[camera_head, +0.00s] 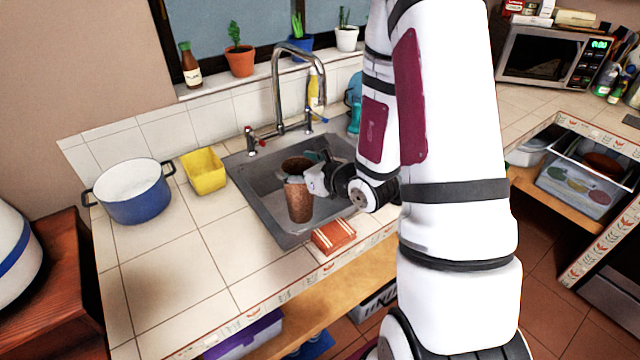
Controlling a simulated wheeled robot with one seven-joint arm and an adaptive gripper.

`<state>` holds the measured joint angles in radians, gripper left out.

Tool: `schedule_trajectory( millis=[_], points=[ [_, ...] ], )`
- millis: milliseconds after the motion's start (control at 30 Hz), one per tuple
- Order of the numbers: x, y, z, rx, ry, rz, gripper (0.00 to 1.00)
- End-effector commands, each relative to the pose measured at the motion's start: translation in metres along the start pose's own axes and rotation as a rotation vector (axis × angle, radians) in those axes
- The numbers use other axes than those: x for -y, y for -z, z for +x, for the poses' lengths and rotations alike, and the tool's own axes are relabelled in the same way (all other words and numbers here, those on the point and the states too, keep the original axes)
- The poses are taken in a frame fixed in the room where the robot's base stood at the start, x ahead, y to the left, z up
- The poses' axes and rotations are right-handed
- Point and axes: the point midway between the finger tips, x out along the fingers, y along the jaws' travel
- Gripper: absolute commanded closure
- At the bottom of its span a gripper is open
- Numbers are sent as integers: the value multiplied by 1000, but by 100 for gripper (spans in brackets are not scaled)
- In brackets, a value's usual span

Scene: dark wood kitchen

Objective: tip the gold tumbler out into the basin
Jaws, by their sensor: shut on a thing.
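The gold tumbler (299,203) looks copper-brown and stands about upright over the basin, with its dark open mouth facing up. The basin (251,182) is a grey metal sink set in the tiled counter. My gripper (310,178) comes from the right and is shut on the tumbler near its upper part. The fingers are partly hidden against the tumbler. I cannot tell whether the tumbler's base touches the basin floor. What is inside the tumbler is too dark to see.
A chrome tap (277,95) arches behind the basin. A yellow tub (204,172) and a blue pot (134,192) stand on the counter to the left. A red-orange box (333,236) lies at the basin's front edge. The front left counter is clear.

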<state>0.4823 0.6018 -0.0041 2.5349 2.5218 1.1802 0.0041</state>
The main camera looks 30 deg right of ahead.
Motion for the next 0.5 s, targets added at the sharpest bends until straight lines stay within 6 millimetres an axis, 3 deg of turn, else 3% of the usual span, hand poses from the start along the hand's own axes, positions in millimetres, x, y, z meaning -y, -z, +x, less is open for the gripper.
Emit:
schedule_trajectory(
  millis=[300, 500],
  points=[
    [0, 60, 26, -1, 0, 3, 97],
    [0, 73, 31, 2, -1, 0, 97]
  ],
)
